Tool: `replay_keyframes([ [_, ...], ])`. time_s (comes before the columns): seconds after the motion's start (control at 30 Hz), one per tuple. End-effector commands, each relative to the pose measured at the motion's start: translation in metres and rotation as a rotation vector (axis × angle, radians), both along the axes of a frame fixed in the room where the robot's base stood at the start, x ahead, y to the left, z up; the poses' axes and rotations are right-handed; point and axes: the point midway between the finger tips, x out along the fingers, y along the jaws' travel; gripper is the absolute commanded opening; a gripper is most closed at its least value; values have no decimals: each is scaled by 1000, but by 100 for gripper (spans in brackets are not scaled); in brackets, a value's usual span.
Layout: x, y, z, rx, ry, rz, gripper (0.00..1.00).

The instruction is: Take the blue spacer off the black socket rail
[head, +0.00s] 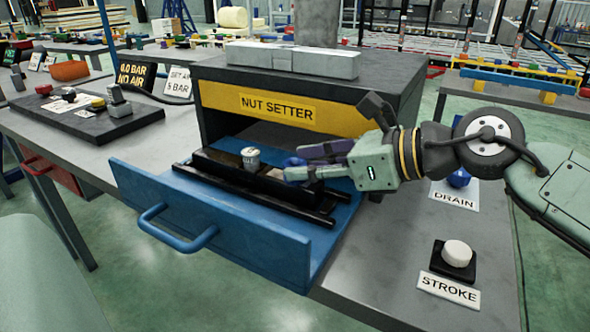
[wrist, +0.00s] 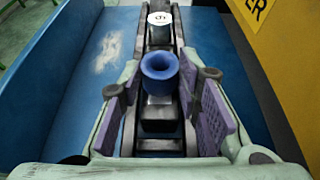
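The blue spacer (wrist: 160,72) stands upright on the black socket rail (wrist: 160,127) in the wrist view, its round opening facing up. In the head view the spacer (head: 293,162) is partly hidden by my fingers. The black rail (head: 215,168) lies inside the pulled-out blue drawer. My gripper (wrist: 161,88) is open, with its purple-padded fingers on either side of the rail and the spacer between or just beyond their tips. I cannot tell whether a finger touches it. In the head view my gripper (head: 300,164) reaches in from the right.
A pale cup-like piece (head: 250,157) stands on the rail beyond the spacer. The blue drawer (head: 215,225) has raised walls. The nut setter cabinet (head: 290,106) overhangs the drawer's back. A stroke button (head: 457,253) and drain sign (head: 453,197) are on the bench to the right.

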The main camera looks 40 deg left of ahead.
Motion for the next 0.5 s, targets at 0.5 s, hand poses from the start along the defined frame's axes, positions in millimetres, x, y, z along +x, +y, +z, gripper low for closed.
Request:
replay_keyframes([
  [0.5, 0, 0, 0, 0, 0, 0, 0],
])
